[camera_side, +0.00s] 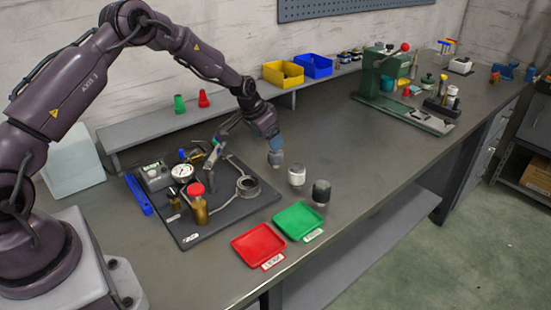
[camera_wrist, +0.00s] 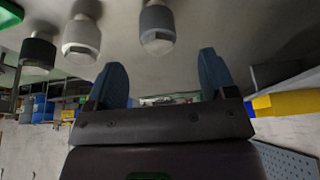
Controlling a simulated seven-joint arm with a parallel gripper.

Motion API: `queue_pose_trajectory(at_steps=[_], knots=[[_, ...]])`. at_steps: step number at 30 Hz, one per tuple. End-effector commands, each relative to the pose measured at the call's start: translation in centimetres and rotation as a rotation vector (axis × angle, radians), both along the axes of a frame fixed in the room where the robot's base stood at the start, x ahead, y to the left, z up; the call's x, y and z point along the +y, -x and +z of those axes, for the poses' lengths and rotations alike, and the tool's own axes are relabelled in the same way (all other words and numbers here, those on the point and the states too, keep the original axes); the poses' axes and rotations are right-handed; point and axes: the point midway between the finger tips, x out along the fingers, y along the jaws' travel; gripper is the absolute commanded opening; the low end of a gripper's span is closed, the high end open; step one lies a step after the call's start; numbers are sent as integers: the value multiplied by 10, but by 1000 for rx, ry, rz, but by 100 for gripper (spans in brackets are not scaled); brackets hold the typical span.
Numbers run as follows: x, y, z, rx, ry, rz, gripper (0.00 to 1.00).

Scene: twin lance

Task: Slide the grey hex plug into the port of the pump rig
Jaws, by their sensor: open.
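The grey hex plug (camera_side: 276,159) stands upright on the bench, right of the pump rig; it also shows at the top of the wrist view (camera_wrist: 157,28). My gripper (camera_side: 275,143) has blue fingers and is just above the plug in the side view. In the wrist view my gripper (camera_wrist: 162,70) is open and empty, with the plug beyond the fingertips, roughly between their lines. The pump rig (camera_side: 205,225) is a dark plate with a gauge, pipes and a red-capped bottle. A round grey ring (camera_side: 248,187) on its right side looks like the port; its inside is unclear.
A white plug (camera_side: 297,176) and a dark plug (camera_side: 321,192) stand close by in a row. A red tray (camera_side: 259,245) and a green tray (camera_side: 299,221) lie at the front edge. A green press (camera_side: 385,85) stands farther right. The bench between is clear.

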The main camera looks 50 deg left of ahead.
Motion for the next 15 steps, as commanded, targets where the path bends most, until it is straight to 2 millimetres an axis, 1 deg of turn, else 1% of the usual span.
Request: queue_pose_trajectory(at_steps=[1, 7, 12, 15], knots=[[0, -2, -6, 1, 0, 0, 77], [-1, -8, -18, 0, 0, 1, 77], [-5, -20, -41, 2, 1, 1, 77], [-4, -24, -52, 1, 1, 2, 77]])
